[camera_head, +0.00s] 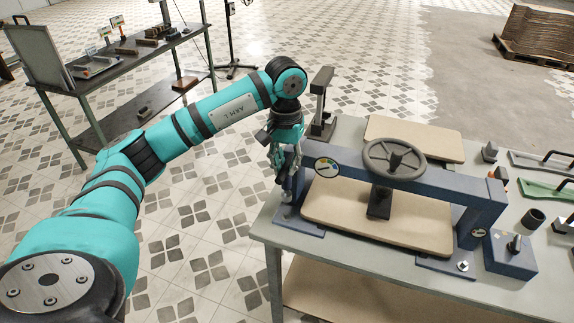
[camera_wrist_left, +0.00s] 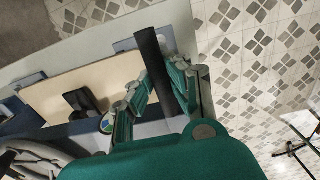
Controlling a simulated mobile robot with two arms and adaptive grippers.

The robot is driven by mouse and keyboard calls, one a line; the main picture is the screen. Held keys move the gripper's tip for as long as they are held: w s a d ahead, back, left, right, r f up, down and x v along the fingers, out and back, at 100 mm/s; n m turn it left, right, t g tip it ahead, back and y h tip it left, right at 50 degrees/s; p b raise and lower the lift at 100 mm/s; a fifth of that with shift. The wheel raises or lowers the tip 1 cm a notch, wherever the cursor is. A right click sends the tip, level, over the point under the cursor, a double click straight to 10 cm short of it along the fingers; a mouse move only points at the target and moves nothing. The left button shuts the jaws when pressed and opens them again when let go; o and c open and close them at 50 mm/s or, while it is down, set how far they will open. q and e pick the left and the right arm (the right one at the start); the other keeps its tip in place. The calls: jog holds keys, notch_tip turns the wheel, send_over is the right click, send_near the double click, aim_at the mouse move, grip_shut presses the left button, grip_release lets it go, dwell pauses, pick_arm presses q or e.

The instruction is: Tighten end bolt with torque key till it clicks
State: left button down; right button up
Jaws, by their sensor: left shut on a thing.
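A blue press frame (camera_head: 405,180) with a dark handwheel (camera_head: 394,158) and a round coloured gauge (camera_head: 326,167) stands on the workbench. Its right foot carries a silver bolt (camera_head: 463,266). My left gripper (camera_head: 281,172) is at the left end of the frame, just above the left foot plate (camera_head: 298,222). In the left wrist view, its fingers (camera_wrist_left: 157,88) are shut on a long dark bar (camera_wrist_left: 150,50), which seems to be the torque key. The gripper hides most of the left end bolt, so I cannot tell whether the key touches it.
A curved tan board (camera_head: 375,222) lies under the press beam, and another board (camera_head: 415,138) lies behind. A dark stand (camera_head: 320,105) rises close behind my gripper. A blue box (camera_head: 511,257) sits at the right.

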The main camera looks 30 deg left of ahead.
aim_at(286, 187)
pick_arm(q)
notch_tip(286, 187, down, 5)
jog(key=b, duration=0.4)
jog(key=shift+f+b, duration=0.1)
jog(key=shift+b, duration=0.2)
jog(key=shift+f, duration=0.1)
dwell(0.4)
jog(key=shift+f+b, duration=1.05)
dwell(0.6)
